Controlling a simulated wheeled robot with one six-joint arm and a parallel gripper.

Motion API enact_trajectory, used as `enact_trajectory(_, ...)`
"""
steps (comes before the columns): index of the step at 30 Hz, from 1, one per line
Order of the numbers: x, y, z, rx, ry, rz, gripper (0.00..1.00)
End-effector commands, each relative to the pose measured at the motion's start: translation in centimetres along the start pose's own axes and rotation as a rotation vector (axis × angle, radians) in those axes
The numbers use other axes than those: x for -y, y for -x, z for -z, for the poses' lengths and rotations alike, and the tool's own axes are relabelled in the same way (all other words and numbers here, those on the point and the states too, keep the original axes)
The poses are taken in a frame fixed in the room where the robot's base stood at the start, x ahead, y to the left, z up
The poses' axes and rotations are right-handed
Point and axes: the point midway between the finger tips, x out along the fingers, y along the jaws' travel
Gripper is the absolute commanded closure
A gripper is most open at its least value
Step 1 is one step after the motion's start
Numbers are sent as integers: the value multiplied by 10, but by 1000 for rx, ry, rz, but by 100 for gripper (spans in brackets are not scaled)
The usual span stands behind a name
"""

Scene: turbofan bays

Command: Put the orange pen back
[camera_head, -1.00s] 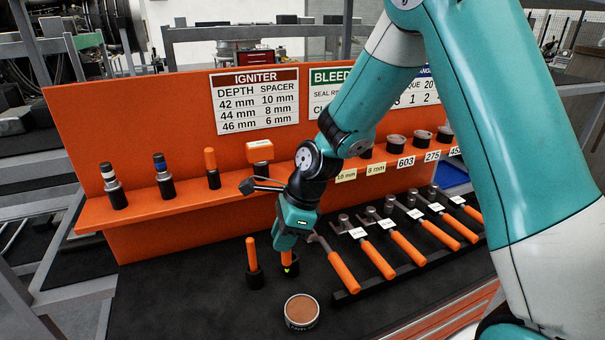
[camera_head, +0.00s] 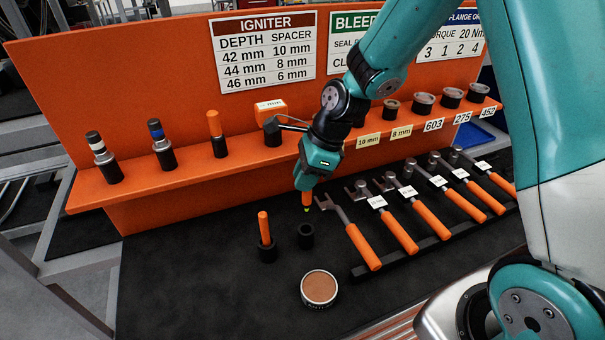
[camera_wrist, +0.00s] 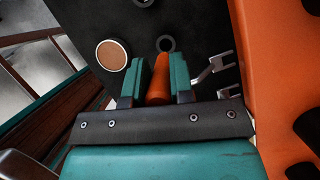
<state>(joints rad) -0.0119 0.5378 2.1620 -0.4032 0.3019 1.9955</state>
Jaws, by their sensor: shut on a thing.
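My gripper (camera_head: 312,183) is shut on an orange pen (camera_head: 307,197), held with its yellow-green tip pointing down. The pen is in the air above the mat, over and close to an empty black round holder (camera_head: 306,236); the tip is clear of it. In the wrist view the orange pen (camera_wrist: 159,85) sits between the two teal fingers, and the holder's open ring (camera_wrist: 165,44) shows just beyond it. The fingers hide much of the pen in the head view.
A second holder (camera_head: 267,251) to the left has an orange-handled item (camera_head: 263,226) upright in it. A round tin (camera_head: 319,288) lies in front. A rack of orange-handled wrenches (camera_head: 362,247) is at the right. The orange shelf (camera_head: 185,178) stands behind.

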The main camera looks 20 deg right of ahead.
Motion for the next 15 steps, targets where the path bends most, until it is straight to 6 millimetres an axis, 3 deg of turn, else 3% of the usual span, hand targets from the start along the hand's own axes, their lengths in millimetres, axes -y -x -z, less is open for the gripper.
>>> enact_trajectory(15,-1,-36,13,-1,3,-2,100)
